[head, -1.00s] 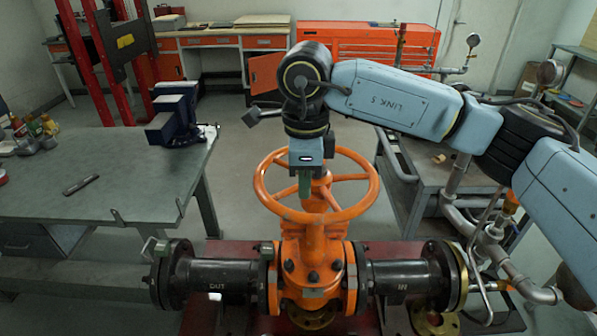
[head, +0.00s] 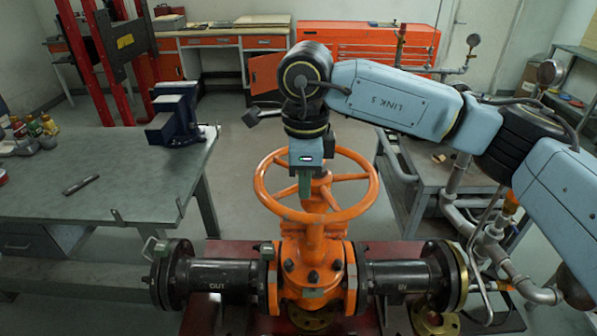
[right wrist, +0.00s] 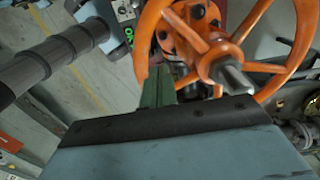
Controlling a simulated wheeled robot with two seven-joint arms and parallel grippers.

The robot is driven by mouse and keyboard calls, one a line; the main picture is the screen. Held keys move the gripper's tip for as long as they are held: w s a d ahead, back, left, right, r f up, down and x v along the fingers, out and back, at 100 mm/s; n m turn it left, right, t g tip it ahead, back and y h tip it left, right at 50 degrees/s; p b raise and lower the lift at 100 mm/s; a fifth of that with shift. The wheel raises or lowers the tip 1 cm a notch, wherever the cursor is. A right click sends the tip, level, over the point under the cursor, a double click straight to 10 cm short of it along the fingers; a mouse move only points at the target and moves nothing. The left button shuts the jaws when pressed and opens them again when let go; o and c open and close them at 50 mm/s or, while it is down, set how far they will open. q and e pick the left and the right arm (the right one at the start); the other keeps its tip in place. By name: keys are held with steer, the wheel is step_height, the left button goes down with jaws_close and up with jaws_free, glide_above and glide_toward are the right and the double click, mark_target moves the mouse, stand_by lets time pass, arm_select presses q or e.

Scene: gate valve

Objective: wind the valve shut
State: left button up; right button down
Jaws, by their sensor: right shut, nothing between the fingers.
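The orange gate valve has a round spoked handwheel (head: 345,212) on top of its orange body (head: 312,262), between two black flanged pipes. My right gripper (head: 305,192) points down at the wheel's left half, its green fingers among the spokes inside the rim. In the right wrist view the green fingers (right wrist: 158,88) are together and empty, beside the wheel's hub and spokes (right wrist: 215,60). I cannot tell whether they touch a spoke. My left gripper is not in view.
A grey workbench (head: 150,180) with a blue vise (head: 176,115) stands at the left. A grey cart (head: 425,180) and grey pipes with gauges (head: 480,235) stand at the right. Orange cabinets line the back. Open floor lies behind the valve.

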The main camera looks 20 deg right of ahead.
mark_target(282, 162)
steer(key=shift+f, duration=0.1)
step_height(282, 162, down, 6)
steer(key=b, duration=0.4)
steer(key=shift+r+b, duration=0.25)
steer(key=shift+b, duration=0.15)
stand_by(0.5)
steer(key=w+a, duration=0.3)
steer(key=w, duration=0.1)
steer(key=shift+a+b, duration=0.2)
steer(key=shift+b, duration=0.1)
steer(key=w, duration=0.3)
steer(key=w+d+p, duration=0.1)
steer(key=w, duration=0.3)
steer(key=w+d+p, duration=0.1)
steer(key=w, duration=0.2)
steer(key=shift+w+d+r, duration=0.15)
steer(key=shift+w+d, duration=0.45)
steer(key=shift+d, duration=0.1)
